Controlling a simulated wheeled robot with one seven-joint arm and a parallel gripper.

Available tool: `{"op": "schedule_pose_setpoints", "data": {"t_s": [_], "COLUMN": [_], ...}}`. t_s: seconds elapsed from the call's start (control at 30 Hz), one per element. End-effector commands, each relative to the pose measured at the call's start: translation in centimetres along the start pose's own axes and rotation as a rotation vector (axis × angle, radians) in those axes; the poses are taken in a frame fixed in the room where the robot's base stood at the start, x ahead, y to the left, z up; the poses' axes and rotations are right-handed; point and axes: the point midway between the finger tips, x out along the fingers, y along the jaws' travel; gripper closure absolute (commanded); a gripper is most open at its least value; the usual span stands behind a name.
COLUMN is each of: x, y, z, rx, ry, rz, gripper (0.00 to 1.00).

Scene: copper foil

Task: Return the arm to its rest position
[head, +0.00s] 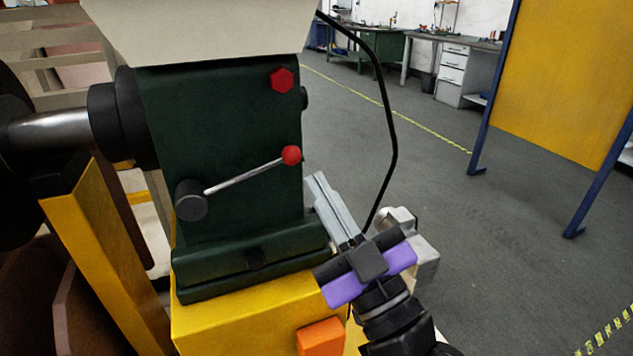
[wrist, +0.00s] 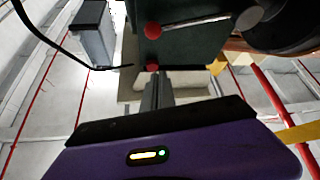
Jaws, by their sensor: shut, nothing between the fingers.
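My gripper (head: 320,185) is in the lower middle of the head view, at the right side of a dark green machine (head: 235,115). Its grey fingers are shut together with nothing between them and point up and to the left. They are close to the machine's right edge; I cannot tell whether they touch it. In the wrist view the shut fingers (wrist: 157,92) stand above the purple gripper body, with the machine (wrist: 188,48) behind them.
The machine has a lever with a red ball (head: 291,155) and a red hexagonal knob (head: 282,80). It stands on a yellow base (head: 240,325). A black cable (head: 392,130) hangs beside my gripper. A yellow panel (head: 560,75) on blue posts stands right. Grey floor between is clear.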

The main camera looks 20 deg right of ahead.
Motion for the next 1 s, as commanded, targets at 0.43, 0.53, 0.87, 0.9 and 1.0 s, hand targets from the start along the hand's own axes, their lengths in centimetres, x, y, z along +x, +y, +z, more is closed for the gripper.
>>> {"op": "schedule_pose_setpoints", "data": {"t_s": [0.43, 0.53, 0.87, 0.9, 1.0], "x": [0.0, 0.0, -3.8, -4.8, -7.5], "y": [0.0, 0.0, 1.1, 1.0, 0.7], "z": [0.0, -0.1, 0.8, 1.3, 2.8], "rx": [0.000, 0.016, 0.178, 0.191, 0.220], "ry": [0.001, 0.002, -0.003, -0.019, -0.067], "rz": [0.000, 0.001, 0.068, 0.072, 0.078], "gripper": [1.00, 1.00, 1.00, 1.00, 1.00]}}
